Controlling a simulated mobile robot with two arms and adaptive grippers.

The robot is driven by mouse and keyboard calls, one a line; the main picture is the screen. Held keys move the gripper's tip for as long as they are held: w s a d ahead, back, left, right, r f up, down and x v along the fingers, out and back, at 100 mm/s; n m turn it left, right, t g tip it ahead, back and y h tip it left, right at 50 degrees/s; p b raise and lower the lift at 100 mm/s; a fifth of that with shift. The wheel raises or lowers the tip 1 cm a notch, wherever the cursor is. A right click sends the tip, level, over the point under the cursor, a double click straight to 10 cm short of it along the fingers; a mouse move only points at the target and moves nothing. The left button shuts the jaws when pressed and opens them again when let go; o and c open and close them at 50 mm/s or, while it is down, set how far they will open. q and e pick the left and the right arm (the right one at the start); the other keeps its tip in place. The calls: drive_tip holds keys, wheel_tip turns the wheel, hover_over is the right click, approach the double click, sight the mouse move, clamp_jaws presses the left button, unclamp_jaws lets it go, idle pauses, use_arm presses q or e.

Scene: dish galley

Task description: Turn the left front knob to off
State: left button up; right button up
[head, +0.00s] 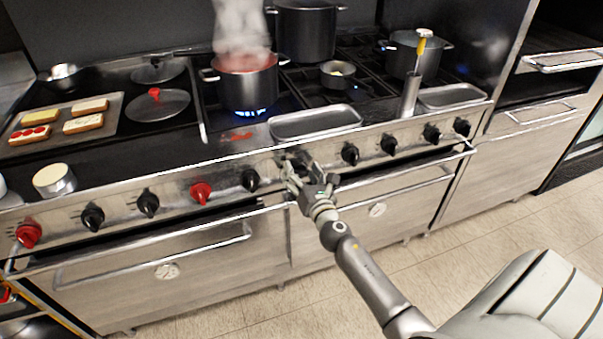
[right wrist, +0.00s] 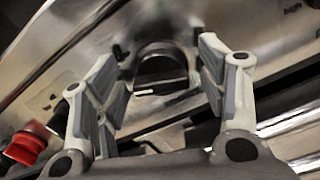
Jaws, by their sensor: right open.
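A row of knobs runs along the stove's steel front panel, most of them black, such as this black knob (head: 250,180), and a few red, such as this red knob (head: 200,192). My right gripper (head: 298,172) is at the panel, between two black knobs, and covers what lies behind it. In the right wrist view, my right gripper (right wrist: 170,85) is open, with a dark knob (right wrist: 160,76) between and beyond its fingers. I cannot tell whether they touch it. No label shows which knob is the left front one. My left gripper is out of view.
A steaming pot of red food (head: 247,82) stands over a lit blue flame. An empty steel tray (head: 315,122) lies above the panel near my gripper. A handle rail (head: 400,170) runs below the knobs. A red knob (right wrist: 25,143) shows left in the wrist view.

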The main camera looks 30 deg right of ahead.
drive_tip(key=c, duration=1)
drive_tip(key=shift+c, duration=0.2)
drive_tip(key=shift+m, duration=0.5)
drive_tip(key=shift+f+m+b, duration=0.1)
drive_tip(key=shift+m+b, duration=0.2)
drive_tip(key=shift+m, duration=0.8)
drive_tip(key=m, duration=0.3)
drive_tip(key=shift+d+m, duration=0.1)
drive_tip(key=shift+m, duration=0.2)
drive_tip(key=m, duration=0.3)
drive_tip(key=shift+f+m, duration=0.1)
drive_tip(key=shift+m, duration=0.2)
drive_tip(key=shift+s+m, duration=0.1)
drive_tip(key=shift+m, duration=1.7)
